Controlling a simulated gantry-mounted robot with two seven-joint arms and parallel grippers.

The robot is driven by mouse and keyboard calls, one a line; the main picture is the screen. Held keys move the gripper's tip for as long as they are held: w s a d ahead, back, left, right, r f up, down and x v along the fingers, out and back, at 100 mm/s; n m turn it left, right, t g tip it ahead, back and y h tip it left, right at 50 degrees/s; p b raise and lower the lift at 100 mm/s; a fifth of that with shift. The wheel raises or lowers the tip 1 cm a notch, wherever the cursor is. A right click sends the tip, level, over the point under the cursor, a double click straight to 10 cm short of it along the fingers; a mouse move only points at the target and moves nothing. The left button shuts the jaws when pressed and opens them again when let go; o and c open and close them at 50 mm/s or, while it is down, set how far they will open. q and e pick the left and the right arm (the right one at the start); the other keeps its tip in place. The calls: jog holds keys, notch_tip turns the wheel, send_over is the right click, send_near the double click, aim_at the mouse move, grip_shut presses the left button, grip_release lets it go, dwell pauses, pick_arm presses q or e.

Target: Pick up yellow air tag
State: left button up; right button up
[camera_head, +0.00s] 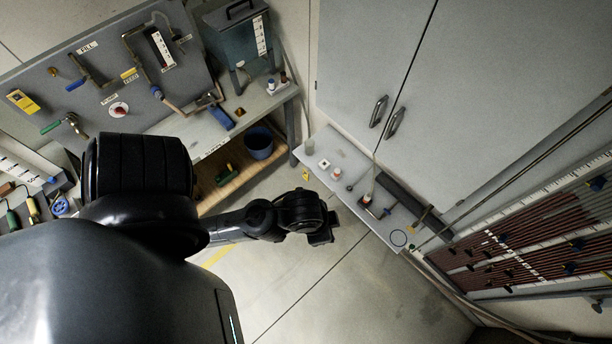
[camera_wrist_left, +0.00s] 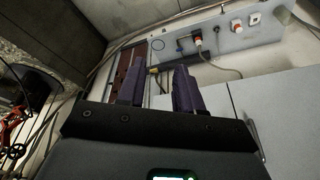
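Several yellow tag-like things show in the head view, and their lettering is too small to read. A small yellow tag (camera_head: 305,174) hangs by the left end of the narrow grey shelf. A larger yellow tag (camera_head: 23,101) is on the grey wall panel at the far left. A small yellow label (camera_head: 129,74) is on the same panel. My left gripper (camera_head: 322,236) is over the floor, below and apart from the hanging tag. The wrist view shows its two dark fingers (camera_wrist_left: 158,90) apart with nothing between them. My right gripper is not in view.
The narrow grey shelf (camera_head: 345,188) holds small fittings and a cylinder. A workbench (camera_head: 180,128) carries a tank (camera_head: 238,45), with a blue bucket (camera_head: 259,143) below. Grey cabinet doors (camera_head: 400,70) and a tube board (camera_head: 530,250) stand right. The floor (camera_head: 330,290) is clear.

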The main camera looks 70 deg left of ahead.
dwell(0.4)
pick_arm(q)
jog(key=o, duration=0.8)
